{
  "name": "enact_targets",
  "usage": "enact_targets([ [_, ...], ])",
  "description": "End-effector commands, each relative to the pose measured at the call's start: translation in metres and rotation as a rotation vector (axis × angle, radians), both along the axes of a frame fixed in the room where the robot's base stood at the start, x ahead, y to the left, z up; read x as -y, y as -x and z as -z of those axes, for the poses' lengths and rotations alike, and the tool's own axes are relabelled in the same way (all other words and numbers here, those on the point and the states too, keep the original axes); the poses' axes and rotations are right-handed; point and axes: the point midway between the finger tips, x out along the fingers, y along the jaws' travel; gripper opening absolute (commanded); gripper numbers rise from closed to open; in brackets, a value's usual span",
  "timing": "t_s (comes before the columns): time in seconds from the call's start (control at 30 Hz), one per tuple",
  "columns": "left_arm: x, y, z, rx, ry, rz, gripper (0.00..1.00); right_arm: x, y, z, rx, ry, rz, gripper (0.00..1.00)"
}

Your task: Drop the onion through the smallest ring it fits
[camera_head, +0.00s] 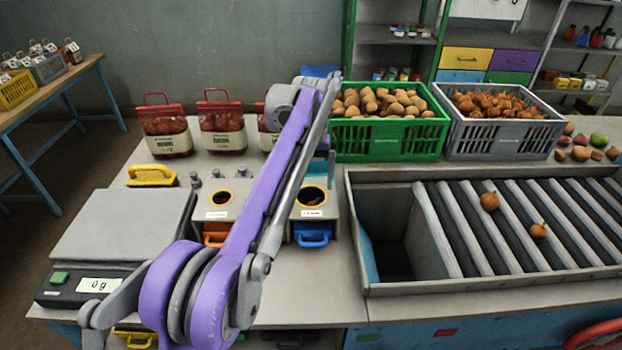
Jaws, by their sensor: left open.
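Two round orange-brown onions lie on the roller table (356,290): one onion (489,201) farther back, one onion (539,230) nearer and to the right. My right gripper is not in view.
A green crate (388,146) of potato-like produce and a grey crate (505,145) of onions stand behind the rollers. Red-topped bags (222,120) line the back left. A scale (125,225) reading 0 g is at left. Loose produce lies at the far right.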

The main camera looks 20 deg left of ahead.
Motion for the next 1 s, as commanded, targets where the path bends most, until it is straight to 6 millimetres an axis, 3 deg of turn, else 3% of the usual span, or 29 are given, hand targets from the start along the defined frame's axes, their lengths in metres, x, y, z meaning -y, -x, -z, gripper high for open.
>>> enact_targets([
  [0.17, 0.000, 0.000, -0.013, 0.000, 0.000, 0.000, 1.00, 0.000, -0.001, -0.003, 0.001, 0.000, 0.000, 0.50],
  [0.6, 0.000, 0.000, -0.096, 0.001, 0.001, 0.000, 1.00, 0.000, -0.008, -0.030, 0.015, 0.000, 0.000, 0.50],
  [0.77, 0.000, 0.000, -0.108, 0.000, 0.000, 0.000, 1.00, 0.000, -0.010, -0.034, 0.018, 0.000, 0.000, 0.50],
  [1.0, 0.000, 0.000, -0.108, 0.000, 0.000, 0.000, 1.00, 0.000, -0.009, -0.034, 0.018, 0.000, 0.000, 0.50],
])
